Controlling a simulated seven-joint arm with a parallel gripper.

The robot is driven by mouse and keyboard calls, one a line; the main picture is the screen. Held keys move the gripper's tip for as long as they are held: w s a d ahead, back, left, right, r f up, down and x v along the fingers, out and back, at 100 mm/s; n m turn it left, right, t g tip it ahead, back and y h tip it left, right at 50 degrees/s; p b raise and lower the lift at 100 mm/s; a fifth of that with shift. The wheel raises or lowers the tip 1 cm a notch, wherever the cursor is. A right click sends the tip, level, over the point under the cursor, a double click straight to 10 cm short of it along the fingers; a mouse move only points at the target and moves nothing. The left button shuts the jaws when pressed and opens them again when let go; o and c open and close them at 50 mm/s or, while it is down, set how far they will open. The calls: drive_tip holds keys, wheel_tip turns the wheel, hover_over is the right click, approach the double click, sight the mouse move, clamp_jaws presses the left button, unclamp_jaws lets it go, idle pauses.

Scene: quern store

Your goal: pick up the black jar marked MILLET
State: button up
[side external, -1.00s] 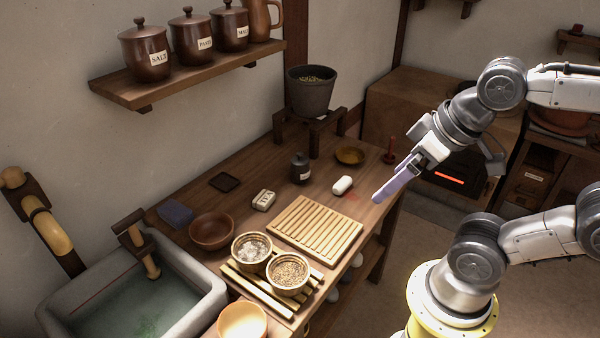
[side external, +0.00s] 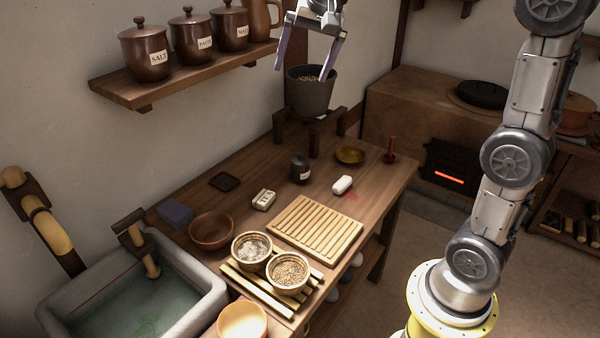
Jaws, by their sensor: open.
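A small black jar (side external: 299,166) with a narrow neck and a pale label stands upright on the wooden counter; the label is too small to read. My gripper (side external: 306,74) is open and empty, its two pale fingers pointing down. In the picture it is well above the black jar, near the right end of the wall shelf and overlapping the grey pot. It touches nothing that I can make out; its depth is hard to judge.
The wall shelf (side external: 135,93) holds several brown lidded jars, one labelled SALT (side external: 146,57). A grey pot (side external: 310,95) on a stand is behind the black jar.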

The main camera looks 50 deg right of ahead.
drive_tip(key=w+d+f+m+g, duration=0.1)
drive_tip(key=w+d+f+m, duration=0.1)
drive_tip(key=w+d+f, duration=0.55)
drive_tip(key=m+g, duration=0.3)
hover_over(300, 158)
drive_tip(key=shift+y, duration=0.3)
drive_tip(key=f, duration=2.1)
drive_tip(key=shift+w, duration=0.3)
wheel_tip(300, 158, down, 7)
drive_tip(key=shift+r, duration=0.1)
drive_tip(key=shift+s+d+f, duration=0.1)
drive_tip(key=shift+d+f, duration=0.05)
drive_tip(key=shift+f, duration=1.4)
drive_tip(key=shift+d+f, duration=0.1)
drive_tip(key=shift+f, duration=1.45)
clamp_jaws()
drive_tip(key=shift+r, duration=0.1)
